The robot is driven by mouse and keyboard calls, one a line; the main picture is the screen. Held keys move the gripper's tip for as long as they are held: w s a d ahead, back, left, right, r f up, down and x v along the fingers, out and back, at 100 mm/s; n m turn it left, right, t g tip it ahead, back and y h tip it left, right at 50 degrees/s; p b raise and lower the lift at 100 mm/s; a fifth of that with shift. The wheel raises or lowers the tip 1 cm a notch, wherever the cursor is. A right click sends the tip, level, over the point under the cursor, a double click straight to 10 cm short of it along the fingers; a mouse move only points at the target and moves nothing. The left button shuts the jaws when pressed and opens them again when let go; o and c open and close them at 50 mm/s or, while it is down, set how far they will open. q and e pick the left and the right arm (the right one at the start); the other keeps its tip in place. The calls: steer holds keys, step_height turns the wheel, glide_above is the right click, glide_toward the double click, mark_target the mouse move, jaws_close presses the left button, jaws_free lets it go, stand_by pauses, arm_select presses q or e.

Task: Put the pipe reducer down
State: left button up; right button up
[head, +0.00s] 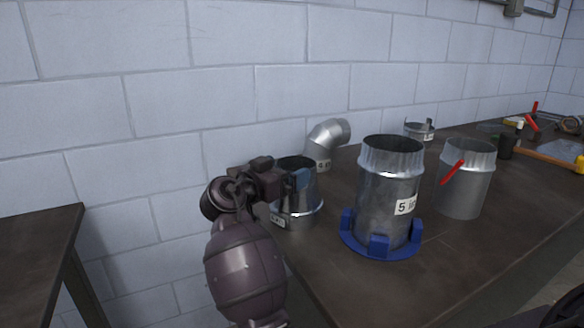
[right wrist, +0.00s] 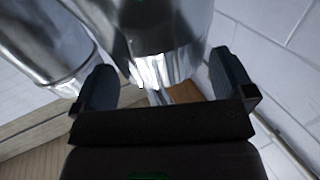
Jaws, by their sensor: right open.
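The pipe reducer (head: 298,208), a short shiny metal piece with a wider lower rim and a small label, stands upright on the dark table near its left edge. My right gripper (head: 290,180) is at its upper part, and the gripper covers some of its left side. In the right wrist view the fingers of my right gripper (right wrist: 165,85) are apart, with the shiny metal wall (right wrist: 165,45) between and beyond them. I cannot tell whether either finger touches the metal. My left gripper is in neither view.
A tall metal duct (head: 385,180) stands in a blue ring base (head: 380,250) just right of the reducer. A metal elbow (head: 328,135) stands behind. Another duct (head: 466,180) with a red-handled tool and a hammer (head: 550,156) are farther right. A white block wall borders the table.

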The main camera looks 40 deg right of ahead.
steer(key=s+a, duration=0.1)
steer(key=a, duration=0.8)
steer(key=shift+s, duration=0.2)
